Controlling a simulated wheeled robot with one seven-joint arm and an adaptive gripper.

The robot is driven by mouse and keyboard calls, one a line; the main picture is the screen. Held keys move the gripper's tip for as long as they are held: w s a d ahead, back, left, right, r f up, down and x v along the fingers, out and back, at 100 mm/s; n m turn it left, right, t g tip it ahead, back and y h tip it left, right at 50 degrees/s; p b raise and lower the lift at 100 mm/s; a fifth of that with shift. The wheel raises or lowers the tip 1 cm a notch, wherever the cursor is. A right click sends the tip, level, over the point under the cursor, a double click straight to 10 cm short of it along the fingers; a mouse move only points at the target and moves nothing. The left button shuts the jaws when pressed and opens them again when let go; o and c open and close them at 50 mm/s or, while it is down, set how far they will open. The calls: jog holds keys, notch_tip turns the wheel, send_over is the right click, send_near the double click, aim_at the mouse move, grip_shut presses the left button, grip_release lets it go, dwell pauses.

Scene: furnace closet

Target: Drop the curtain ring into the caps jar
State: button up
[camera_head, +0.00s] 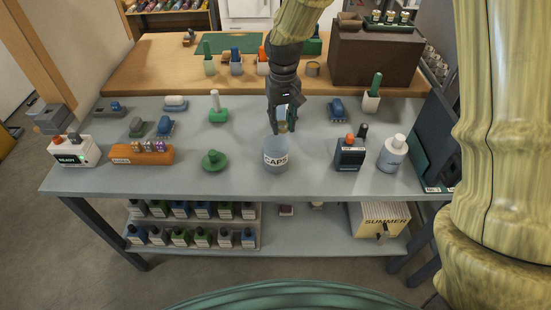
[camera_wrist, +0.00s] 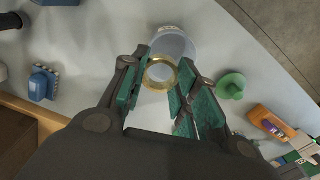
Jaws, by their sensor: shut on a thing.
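My gripper (camera_head: 284,124) is shut on a brass-coloured curtain ring (camera_wrist: 157,87), which sits between the green finger pads in the wrist view. In the head view the ring (camera_head: 283,127) is small and partly hidden by the fingers. The caps jar (camera_head: 275,158) is a clear bluish cup labelled CAPS, upright on the grey table. The gripper is above the table near the jar's far rim, with the ring close to the rim. In the wrist view the jar (camera_wrist: 181,44) shows just beyond the ring and overlaps it. I cannot tell whether they touch.
A green knobbed disc (camera_head: 214,160) lies left of the jar. An orange block (camera_head: 142,154) is farther left. A dark device with an orange knob (camera_head: 349,154) and a white bottle (camera_head: 392,153) stand to the right. The table around the jar is clear.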

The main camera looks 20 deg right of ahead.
jog(key=o, duration=0.9)
jog(key=shift+c, duration=0.2)
jog(key=shift+s+r, duration=0.1)
notch_tip(320, 180, up, 12)
dwell(0.4)
